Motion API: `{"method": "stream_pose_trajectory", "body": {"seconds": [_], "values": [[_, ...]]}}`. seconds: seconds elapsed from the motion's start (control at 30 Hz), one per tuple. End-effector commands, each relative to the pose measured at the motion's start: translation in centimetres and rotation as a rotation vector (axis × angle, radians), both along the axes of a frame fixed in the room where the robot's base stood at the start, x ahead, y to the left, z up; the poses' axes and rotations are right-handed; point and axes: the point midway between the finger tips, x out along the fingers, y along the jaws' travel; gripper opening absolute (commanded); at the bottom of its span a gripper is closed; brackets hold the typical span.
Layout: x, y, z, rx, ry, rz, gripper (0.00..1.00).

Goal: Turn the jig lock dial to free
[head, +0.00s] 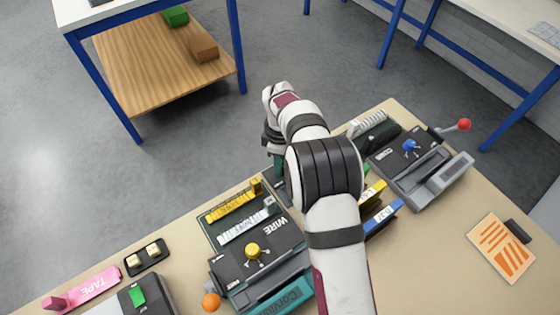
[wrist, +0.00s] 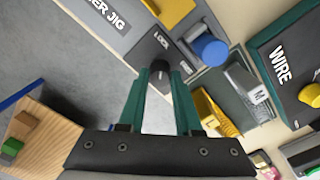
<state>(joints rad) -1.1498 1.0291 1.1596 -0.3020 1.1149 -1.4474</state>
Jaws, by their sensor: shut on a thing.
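The jig lock dial (wrist: 158,70) is a small dark knob on a dark panel marked LOCK (wrist: 165,42) in the wrist view. My gripper (wrist: 158,76) has its two green fingers on either side of the dial, their tips shut on it. The dial's pointer and the free mark cannot be made out. In the head view my gripper (head: 278,170) reaches down at the far edge of the bench, and my arm hides the dial there.
Beside the lock panel are a blue round knob (wrist: 210,49) and a grey plate lettered JIG (wrist: 105,14). The WIRE unit (head: 257,245) with a yellow knob stands to the left. A machine with a red-ball lever (head: 463,125) stands to the right. Open floor lies beyond the bench.

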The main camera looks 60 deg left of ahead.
Motion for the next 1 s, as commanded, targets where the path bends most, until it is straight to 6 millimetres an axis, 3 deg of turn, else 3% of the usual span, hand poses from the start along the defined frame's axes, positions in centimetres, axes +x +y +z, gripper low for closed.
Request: {"method": "stream_pose_trajectory", "body": {"seconds": [1.0], "values": [[-0.01, -0.11, -0.03, -0.005, 0.001, -0.910, 0.00]]}}
